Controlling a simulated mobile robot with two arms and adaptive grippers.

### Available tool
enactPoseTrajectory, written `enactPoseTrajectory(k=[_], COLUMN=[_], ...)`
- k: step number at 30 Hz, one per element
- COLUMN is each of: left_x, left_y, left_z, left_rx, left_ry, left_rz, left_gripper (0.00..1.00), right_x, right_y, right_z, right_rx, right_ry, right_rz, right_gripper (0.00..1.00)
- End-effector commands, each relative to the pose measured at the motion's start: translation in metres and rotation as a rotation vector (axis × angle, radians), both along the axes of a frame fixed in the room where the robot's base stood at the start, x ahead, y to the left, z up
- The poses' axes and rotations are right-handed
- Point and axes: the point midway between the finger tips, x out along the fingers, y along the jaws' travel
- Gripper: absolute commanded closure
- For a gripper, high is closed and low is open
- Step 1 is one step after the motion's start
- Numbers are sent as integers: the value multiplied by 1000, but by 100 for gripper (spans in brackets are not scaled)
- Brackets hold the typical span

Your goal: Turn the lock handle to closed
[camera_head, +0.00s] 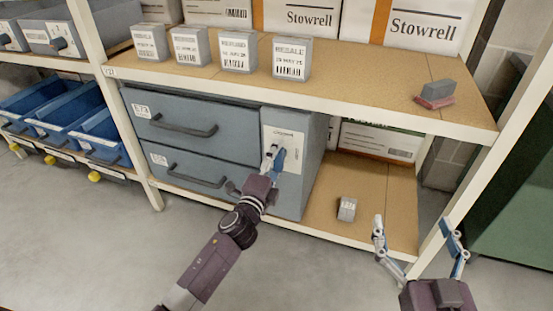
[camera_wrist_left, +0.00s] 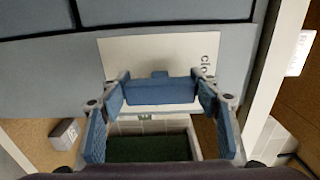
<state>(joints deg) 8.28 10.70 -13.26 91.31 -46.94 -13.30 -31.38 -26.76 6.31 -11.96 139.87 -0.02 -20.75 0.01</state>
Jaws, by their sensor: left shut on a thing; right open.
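The grey-blue drawer cabinet (camera_head: 210,125) stands on the lower shelf. Its white lock plate (camera_head: 285,135) is at the upper right of the front. The blue lock handle (camera_wrist_left: 160,91) lies across the plate, between the fingers of my left gripper (camera_head: 272,158). That gripper (camera_wrist_left: 160,100) is shut on the handle. In the wrist view the plate (camera_wrist_left: 150,52) shows the letters "clo" at its right; the rest is hidden. My right gripper (camera_head: 413,224) is open and empty, in front of the lower shelf at the right.
A small grey box (camera_head: 347,209) lies on the lower shelf right of the cabinet. Several grey labelled boxes (camera_head: 238,51) and a grey-and-red block (camera_head: 436,94) sit on the shelf above. A white rack post (camera_head: 478,165) stands near my right gripper. Blue bins (camera_head: 65,110) are at the left.

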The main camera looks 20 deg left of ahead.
Motion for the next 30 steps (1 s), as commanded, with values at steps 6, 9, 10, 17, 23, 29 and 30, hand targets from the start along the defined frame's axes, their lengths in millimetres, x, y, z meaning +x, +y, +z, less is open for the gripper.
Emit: enactPoseTrajectory(k=[6, 9, 10, 17, 23, 29, 30], left_x=[0, 0, 0, 0, 0, -2, -3], left_y=[0, 0, 0, 0, 0, 0, 0], left_z=[-1, -1, -1, -1, -1, -1, -1], left_rx=[-19, -20, -20, -20, -17, -15, -15], left_ry=[3, 3, 3, 3, 2, 2, 2], left_rz=[0, 0, 0, 0, 0, 0, 0], left_gripper=[67, 67, 67, 33, 25, 25, 25], right_x=[0, 0, 0, 0, 0, 0, 0], right_y=[0, 0, 0, 0, 0, -1, -1], right_z=[1, 1, 1, 1, 1, -2, -2], right_rx=[1, 1, 1, 1, 1, -2, -2], right_ry=[-2, -2, -2, -2, -2, 5, 4], right_rz=[0, 0, 0, 0, 0, -1, -1], right_gripper=[15, 15, 15, 15, 15, 15, 15])
